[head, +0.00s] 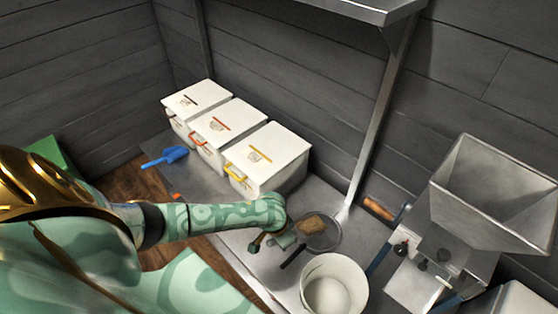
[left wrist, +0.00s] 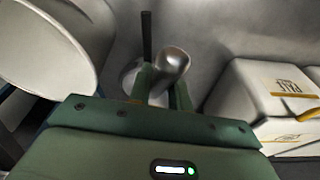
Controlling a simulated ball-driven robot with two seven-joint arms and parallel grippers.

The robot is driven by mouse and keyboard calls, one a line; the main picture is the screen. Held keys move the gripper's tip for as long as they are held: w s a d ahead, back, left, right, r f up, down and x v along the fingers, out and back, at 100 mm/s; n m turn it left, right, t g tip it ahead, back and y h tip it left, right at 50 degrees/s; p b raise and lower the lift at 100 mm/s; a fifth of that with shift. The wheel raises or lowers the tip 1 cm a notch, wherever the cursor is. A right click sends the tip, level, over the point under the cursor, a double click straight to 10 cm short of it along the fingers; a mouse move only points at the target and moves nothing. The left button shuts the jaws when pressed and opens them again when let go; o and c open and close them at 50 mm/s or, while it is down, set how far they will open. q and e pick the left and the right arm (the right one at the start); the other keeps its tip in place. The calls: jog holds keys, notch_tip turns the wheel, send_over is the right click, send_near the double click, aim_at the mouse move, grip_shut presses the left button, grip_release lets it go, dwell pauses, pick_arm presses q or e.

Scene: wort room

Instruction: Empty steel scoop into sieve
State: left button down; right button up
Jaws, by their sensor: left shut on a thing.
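My left gripper (head: 284,238) reaches in from the left over the bench. In the left wrist view its fingers (left wrist: 164,92) are shut on the steel scoop (left wrist: 173,62), whose rounded shiny metal shows just beyond them. The round sieve (head: 329,243) lies on the bench, with a dark handle (head: 293,257) pointing toward the front left. In the left wrist view the sieve (left wrist: 129,75) is partly hidden behind the fingers and scoop. A brown, grain-like load (head: 312,224) shows over the sieve; I cannot tell whether it all sits in the scoop. My right gripper is not in view.
A white bucket (head: 343,269) stands close in front of the sieve. White lidded bins (head: 268,155) line the wall behind left. A blue scoop (head: 166,157) lies left of them. A mill with a steel hopper (head: 490,200) stands at right. A shelf post (head: 377,120) rises behind the sieve.

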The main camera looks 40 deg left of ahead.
aim_at(297, 232)
pick_arm(q)
jog(key=shift+w+d+r+g+p, duration=0.15)
jog(key=shift+w+r+g+p, duration=0.25)
jog(key=shift+r, duration=0.45)
jog(key=shift+w+d+r+g+p, duration=0.2)
jog(key=shift+w+r+g+p, duration=0.2)
jog(key=shift+w+r+p, duration=0.2)
jog(key=shift+w+d+r+g+y+p, duration=0.15)
jog(key=shift+w+r+g+y+p, duration=0.15)
jog(key=shift+w+g+y+p, duration=0.15)
jog(key=shift+w+d+r+g, duration=0.25)
jog(key=shift+w+r+g, duration=0.35)
jog(key=shift+w+g, duration=0.15)
jog(key=shift+w+d+r+g+y+b, duration=0.15)
jog(key=shift+w+r+g+y+b, duration=0.2)
jog(key=shift+w+r+g, duration=0.05)
jog(key=shift+w+d+r+g+y+b, duration=0.15)
jog(key=shift+w+d+r+g+b, duration=0.15)
jog(key=shift+w+g+b, duration=0.55)
jog(key=shift+w+d+r+g+y+b, duration=0.2)
jog(key=shift+w+r+b, duration=0.3)
jog(key=shift+b, duration=0.7)
jog(key=shift+a+f, duration=0.1)
